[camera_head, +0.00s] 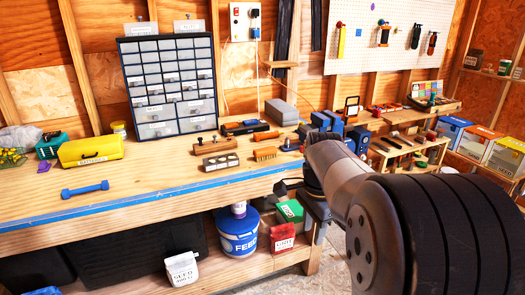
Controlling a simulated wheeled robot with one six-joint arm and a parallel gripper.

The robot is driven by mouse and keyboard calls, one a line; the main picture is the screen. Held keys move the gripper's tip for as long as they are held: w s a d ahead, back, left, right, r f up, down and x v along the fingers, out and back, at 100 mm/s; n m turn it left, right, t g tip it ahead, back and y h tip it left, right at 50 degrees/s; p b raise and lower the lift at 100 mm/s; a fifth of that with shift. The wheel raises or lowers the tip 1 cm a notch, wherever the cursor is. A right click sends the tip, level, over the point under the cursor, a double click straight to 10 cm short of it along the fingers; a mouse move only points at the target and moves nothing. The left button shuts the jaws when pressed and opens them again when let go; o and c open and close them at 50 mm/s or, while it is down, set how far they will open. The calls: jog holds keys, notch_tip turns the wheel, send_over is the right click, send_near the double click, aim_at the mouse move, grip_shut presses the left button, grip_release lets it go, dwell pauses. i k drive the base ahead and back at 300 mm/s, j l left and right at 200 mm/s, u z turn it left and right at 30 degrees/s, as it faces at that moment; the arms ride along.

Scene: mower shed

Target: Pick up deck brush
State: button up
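A small brush with a wooden back and orange bristles (265,154) lies on the workbench, right of the middle; it looks like the deck brush, though it is small in this view. My arm comes in from the right, and its far end is over the bench's right front corner. Dark parts beside the arm's end (291,187) may be my gripper, to the right of the brush and nearer the bench's front edge. I cannot make out its fingers or whether they are open. Nothing touches the brush.
Around the brush are a block with round holes (220,161), a wooden piece with knobs (206,147), an orange-handled tool (266,135) and a dark cone-like item (288,146). A drawer cabinet (170,85) stands behind. The bench front (170,190) is mostly clear, with a blue dumbbell (85,189) left.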

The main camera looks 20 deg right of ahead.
aim_at(261, 154)
jog(key=i+l, duration=0.15)
jog(key=i, duration=0.35)
jog(key=i+l, duration=0.1)
jog(key=i, duration=0.4)
jog(key=i+l+u, duration=0.1)
jog(key=i, duration=0.4)
jog(key=i+l, duration=0.2)
jog(key=i, duration=0.25)
